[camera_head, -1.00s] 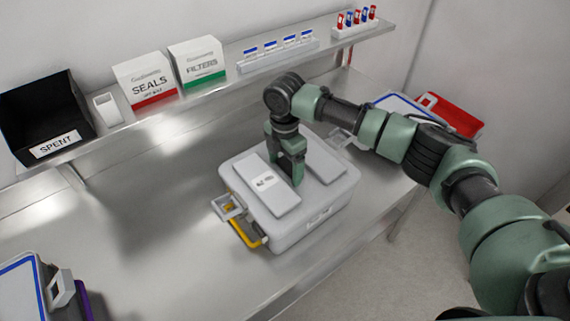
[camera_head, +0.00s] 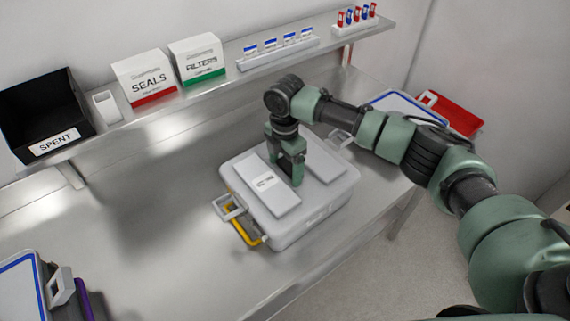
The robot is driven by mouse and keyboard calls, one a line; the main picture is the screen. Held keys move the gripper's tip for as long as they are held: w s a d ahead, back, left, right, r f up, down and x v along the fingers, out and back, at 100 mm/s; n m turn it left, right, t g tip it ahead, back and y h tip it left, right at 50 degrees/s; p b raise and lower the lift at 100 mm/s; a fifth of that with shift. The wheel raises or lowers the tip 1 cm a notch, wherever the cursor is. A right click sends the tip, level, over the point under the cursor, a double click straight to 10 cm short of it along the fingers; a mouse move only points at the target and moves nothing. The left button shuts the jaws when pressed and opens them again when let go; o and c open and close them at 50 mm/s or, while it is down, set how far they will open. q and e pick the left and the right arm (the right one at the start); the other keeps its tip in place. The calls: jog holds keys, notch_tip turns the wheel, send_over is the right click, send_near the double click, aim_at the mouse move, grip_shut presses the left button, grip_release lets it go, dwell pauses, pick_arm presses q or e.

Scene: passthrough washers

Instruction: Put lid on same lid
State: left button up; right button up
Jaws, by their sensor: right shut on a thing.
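A white box stands on the steel bench in the middle of the view, its front wall (camera_head: 318,212) facing me. Its light grey lid (camera_head: 270,186) sits on top, with two raised flat panels and a label on the left one. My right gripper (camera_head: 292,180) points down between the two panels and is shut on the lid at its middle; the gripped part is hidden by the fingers. A grey latch (camera_head: 230,206) stands out at the box's left end above a yellow strip (camera_head: 243,230). Another latch (camera_head: 340,139) shows at the far right end. My left gripper is out of view.
A shelf behind holds a black SPENT bin (camera_head: 45,115), a SEALS box (camera_head: 145,80), a FILTERS box (camera_head: 197,60) and small racks. A blue-rimmed case (camera_head: 22,290) stands front left, a red container (camera_head: 455,115) back right. The bench left of the box is clear.

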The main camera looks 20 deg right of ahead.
jog(key=shift+f, duration=0.1)
dwell(0.3)
jog(key=o, duration=2)
jog(key=shift+s+f, duration=0.1)
